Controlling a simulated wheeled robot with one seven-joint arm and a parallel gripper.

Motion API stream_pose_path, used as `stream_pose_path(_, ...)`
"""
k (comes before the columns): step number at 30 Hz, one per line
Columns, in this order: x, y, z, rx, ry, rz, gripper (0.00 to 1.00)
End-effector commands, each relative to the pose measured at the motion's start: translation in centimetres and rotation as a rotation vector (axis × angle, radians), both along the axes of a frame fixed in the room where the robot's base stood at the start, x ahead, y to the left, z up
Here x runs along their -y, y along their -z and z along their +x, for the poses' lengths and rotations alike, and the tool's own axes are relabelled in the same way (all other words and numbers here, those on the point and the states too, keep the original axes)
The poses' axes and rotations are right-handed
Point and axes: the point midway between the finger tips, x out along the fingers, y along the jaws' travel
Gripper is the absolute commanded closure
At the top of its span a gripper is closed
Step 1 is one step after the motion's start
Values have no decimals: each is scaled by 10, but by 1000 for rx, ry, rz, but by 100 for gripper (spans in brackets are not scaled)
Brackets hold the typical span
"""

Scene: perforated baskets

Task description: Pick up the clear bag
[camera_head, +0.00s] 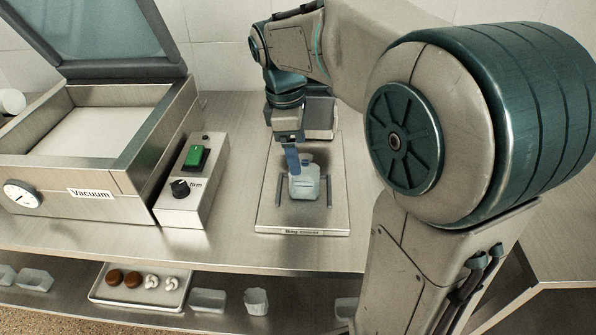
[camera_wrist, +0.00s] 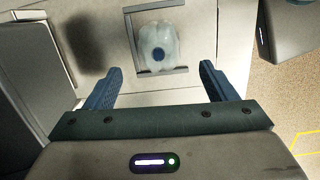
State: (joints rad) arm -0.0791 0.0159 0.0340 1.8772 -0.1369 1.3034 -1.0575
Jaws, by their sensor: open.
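The clear bag (camera_head: 304,181) stands on a flat metal plate (camera_head: 301,221) between two dark rails. In the wrist view the bag (camera_wrist: 159,40) is a rounded, see-through shape with a dark blue round spot on it. My gripper (camera_wrist: 158,85) is open, with blue fingers spread wider than the bag. In the wrist view the bag lies beyond the fingertips, roughly centred between them, and nothing is between the fingers. In the head view my gripper (camera_head: 292,160) is just above and beside the bag and hides part of it; I cannot tell there whether they touch.
A vacuum machine (camera_head: 122,183) with its lid raised stands at the left. A control box (camera_head: 190,190) with a green switch and black knob sits beside it. A lower shelf holds a tray (camera_head: 100,297) of brown and white items and several clear containers (camera_head: 256,301).

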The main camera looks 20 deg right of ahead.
Motion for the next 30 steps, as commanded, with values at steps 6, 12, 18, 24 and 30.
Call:
stream_pose_path(6, 1, 15, 4, -20, -49, -5, 22)
stream_pose_path(12, 7, 36, 0, -20, -47, -5, 22)
stream_pose_path(18, 16, 65, -4, -19, -46, -5, 22)
stream_pose_path(24, 17, 74, -4, -16, -45, -4, 22)
stream_pose_path(30, 17, 74, -4, -16, -45, -4, 36)
